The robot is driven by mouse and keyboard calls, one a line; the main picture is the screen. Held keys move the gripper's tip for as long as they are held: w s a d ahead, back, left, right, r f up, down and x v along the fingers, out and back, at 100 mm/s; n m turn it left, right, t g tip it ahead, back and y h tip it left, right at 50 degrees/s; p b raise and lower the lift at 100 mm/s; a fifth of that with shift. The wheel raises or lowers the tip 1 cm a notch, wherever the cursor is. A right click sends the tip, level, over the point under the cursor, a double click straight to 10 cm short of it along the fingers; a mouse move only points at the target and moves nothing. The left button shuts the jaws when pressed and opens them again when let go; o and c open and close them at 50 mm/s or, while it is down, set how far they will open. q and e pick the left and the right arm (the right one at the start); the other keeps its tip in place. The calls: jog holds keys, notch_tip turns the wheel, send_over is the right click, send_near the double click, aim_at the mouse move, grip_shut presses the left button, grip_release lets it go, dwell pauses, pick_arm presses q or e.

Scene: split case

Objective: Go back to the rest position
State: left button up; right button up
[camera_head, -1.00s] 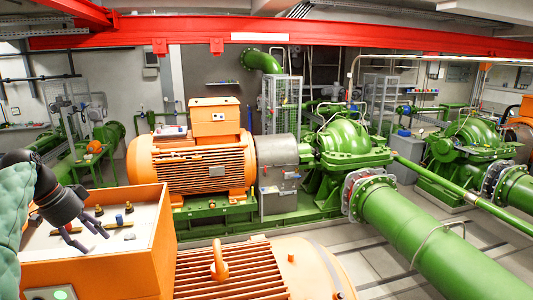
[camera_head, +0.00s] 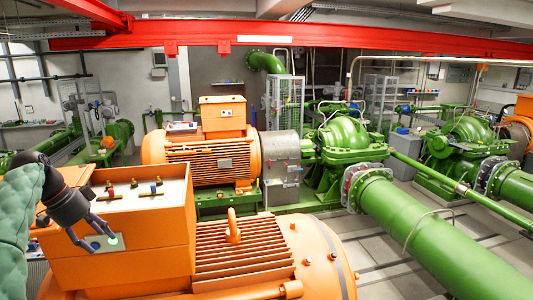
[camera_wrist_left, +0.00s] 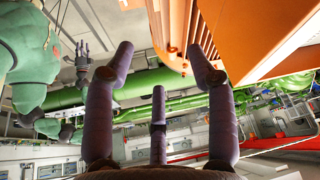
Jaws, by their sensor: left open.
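My left gripper (camera_head: 95,236) is dark, empty and open. In the head view it hangs at the left front corner of the orange box (camera_head: 150,240), overlapping its front face; I cannot tell whether it touches. The box has a pale top panel (camera_head: 150,200) with several small red, blue and brass-coloured studs. In the left wrist view the open fingers (camera_wrist_left: 160,72) spread with nothing between them, and an orange surface (camera_wrist_left: 255,40) is at upper right. Another small dark hand, seemingly my right gripper (camera_wrist_left: 82,55), shows at upper left, too small to judge.
An orange ribbed motor (camera_head: 250,250) stands right of the box. Another orange motor (camera_head: 205,160) is behind it, coupled to a green pump (camera_head: 345,140). A thick green pipe (camera_head: 430,235) runs to the lower right. A red beam (camera_head: 300,30) crosses above. Pale floor shows at right.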

pick_arm(q)
jog(key=w+d+f+n, duration=0.1)
jog(key=w+d+f, duration=0.1)
jog(key=w+f, duration=0.55)
jog(key=d+f+n, duration=0.2)
jog(key=d+f, duration=0.3)
jog(key=f, duration=0.5)
jog(key=d+f+n+g, duration=0.1)
jog(key=d+f, duration=0.3)
jog(key=f, duration=0.5)
jog(key=d+f+n, duration=0.2)
jog(key=d+f, duration=0.3)
jog(key=f, duration=0.5)
jog(key=s+d+f+n+g, duration=0.1)
jog(key=s+d+f+n, duration=0.3)
jog(key=s+d+f, duration=1.2)
jog(key=s+d+f+n, duration=0.1)
jog(key=s+d+f, duration=0.15)
jog(key=s, duration=0.45)
jog(key=s+d+f+n, duration=0.2)
jog(key=s+d, duration=0.2)
jog(key=s, duration=0.4)
notch_tip(320, 180, down, 34)
jog(key=b, duration=3.4)
jog(key=shift+f+b, duration=0.25)
jog(key=shift+b, duration=0.05)
pick_arm(e)
notch_tip(320, 180, down, 35)
jog(key=shift+w+r, duration=0.15)
jog(key=shift+w, duration=0.25)
